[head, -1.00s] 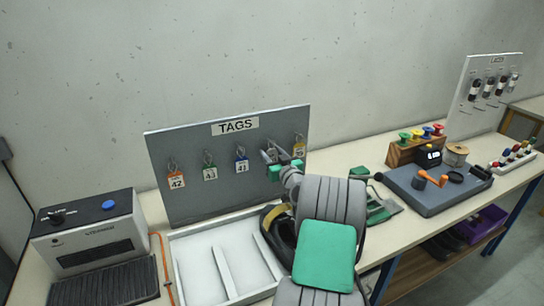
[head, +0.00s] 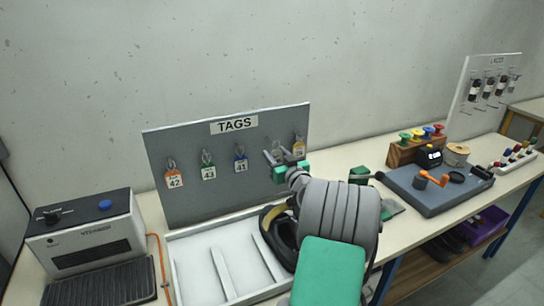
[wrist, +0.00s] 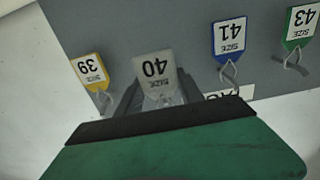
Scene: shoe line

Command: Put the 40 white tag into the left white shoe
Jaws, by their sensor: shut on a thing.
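The white tag marked 40 (wrist: 156,68) is in the wrist view, which shows the tags upside down. My gripper (wrist: 158,92) is shut on it, one dark finger on each side. In the head view my gripper (head: 284,160) is at the right part of the grey TAGS board (head: 222,180), between the blue 41 tag (head: 241,165) and the yellow 39 tag (head: 299,150). The 40 tag is mostly hidden there. Whether its loop is still on a hook is unclear. No white shoe can be made out in these views.
An orange 42 tag (head: 174,180) and a green 43 tag (head: 208,171) hang farther left. Below the board is a white divided tray (head: 190,270). A grey-and-black machine (head: 85,240) stands left; a dark blue fixture (head: 430,195) stands right.

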